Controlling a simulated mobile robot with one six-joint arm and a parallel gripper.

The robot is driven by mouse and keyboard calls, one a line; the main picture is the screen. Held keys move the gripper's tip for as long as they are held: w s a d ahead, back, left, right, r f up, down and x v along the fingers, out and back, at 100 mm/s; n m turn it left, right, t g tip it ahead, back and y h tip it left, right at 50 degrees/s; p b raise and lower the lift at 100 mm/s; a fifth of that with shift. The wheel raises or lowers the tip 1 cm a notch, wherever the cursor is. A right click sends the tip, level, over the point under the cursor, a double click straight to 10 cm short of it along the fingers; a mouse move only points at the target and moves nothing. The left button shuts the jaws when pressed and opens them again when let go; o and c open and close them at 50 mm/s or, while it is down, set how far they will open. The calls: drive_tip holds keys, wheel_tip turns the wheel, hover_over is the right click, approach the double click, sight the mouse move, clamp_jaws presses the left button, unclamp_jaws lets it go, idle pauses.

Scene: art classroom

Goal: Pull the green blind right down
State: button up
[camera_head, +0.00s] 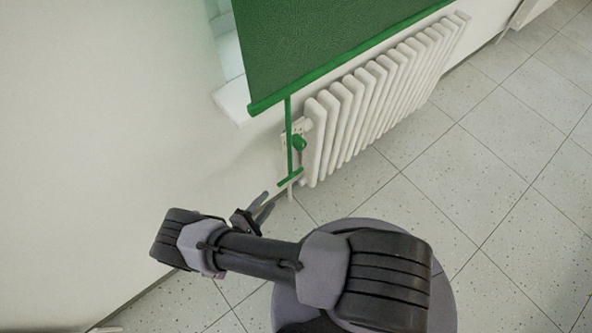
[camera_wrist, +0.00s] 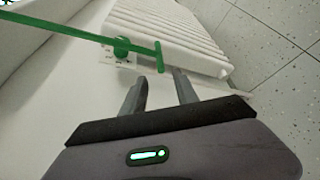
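The green blind (camera_head: 310,45) hangs over the window, its bottom bar (camera_head: 350,56) just above the top of the radiator. A green pull rod (camera_head: 288,135) hangs from the bar's left end and finishes in a short crossbar handle (camera_head: 290,178). In the wrist view the rod (camera_wrist: 70,32) runs in from the left to the handle (camera_wrist: 159,56), just beyond the fingertips. My gripper (camera_head: 266,203) is just below and left of the handle in the head view; it also shows in the wrist view (camera_wrist: 160,78). Its fingers are apart with nothing between them.
A white radiator (camera_head: 375,95) stands against the wall right of the rod; a green valve knob (camera_head: 299,142) is at its left end, close behind the rod. Blank wall (camera_head: 110,120) fills the left. The tiled floor (camera_head: 490,180) is clear on the right.

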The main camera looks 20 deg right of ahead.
sight(289, 177)
drive_tip(key=b+x, duration=0.2)
drive_tip(key=x, duration=1.2)
drive_tip(key=shift+b, duration=0.3)
drive_tip(key=shift+c, duration=0.3)
clamp_jaws()
drive_tip(key=shift+s+d+f, duration=0.15)
drive_tip(key=shift+s+f, duration=0.05)
